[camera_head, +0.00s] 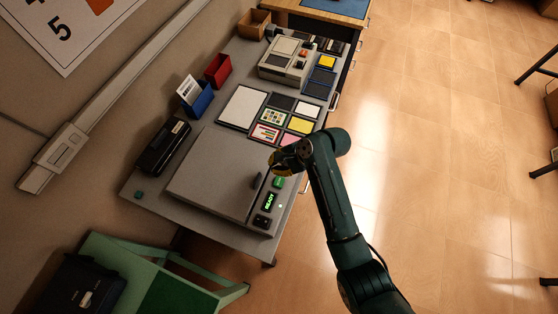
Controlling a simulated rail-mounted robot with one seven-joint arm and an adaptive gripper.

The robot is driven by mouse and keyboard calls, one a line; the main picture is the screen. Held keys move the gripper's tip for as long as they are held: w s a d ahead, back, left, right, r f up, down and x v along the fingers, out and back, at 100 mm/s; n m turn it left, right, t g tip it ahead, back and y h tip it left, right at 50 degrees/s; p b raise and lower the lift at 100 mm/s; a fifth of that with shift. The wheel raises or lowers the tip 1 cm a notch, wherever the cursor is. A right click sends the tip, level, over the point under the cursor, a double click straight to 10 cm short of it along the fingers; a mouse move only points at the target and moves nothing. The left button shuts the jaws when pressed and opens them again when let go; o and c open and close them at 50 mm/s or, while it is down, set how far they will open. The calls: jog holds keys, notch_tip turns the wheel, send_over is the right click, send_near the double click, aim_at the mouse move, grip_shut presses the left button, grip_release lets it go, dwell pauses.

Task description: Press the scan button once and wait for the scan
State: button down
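A flat grey scanner with a closed lid (212,178) lies at the near end of the table. Its right-hand strip carries a small display reading READY in green (269,201). A green button (278,182) sits above the display in the picture, likely the scan button; its label is too small to read. A dark block with small round parts (262,221) is at the strip's lower end. My gripper (285,161) is over the scanner's upper right corner, close to the green button in the picture. Its height above it and its fingers cannot be made out clearly.
Several coloured cards and a white sheet (243,106) lie beyond the scanner. A second grey device (289,62) stands farther back. A black device (163,147), a blue bin (197,100) and a red bin (218,70) line the wall side. Open floor lies to the right.

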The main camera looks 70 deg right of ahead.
jog(key=b, duration=0.9)
send_over(276, 180)
notch_tip(276, 180, down, 7)
jog(key=shift+r, duration=0.2)
jog(key=shift+f+p, duration=0.4)
jog(key=shift+f, duration=0.5)
jog(key=shift+f, duration=0.15)
jog(key=shift+f+p, duration=0.3)
jog(key=shift+f, duration=0.5)
dwell(0.5)
jog(key=shift+r+p, duration=0.95)
jog(key=shift+p, duration=0.4)
jog(key=shift+r, duration=0.1)
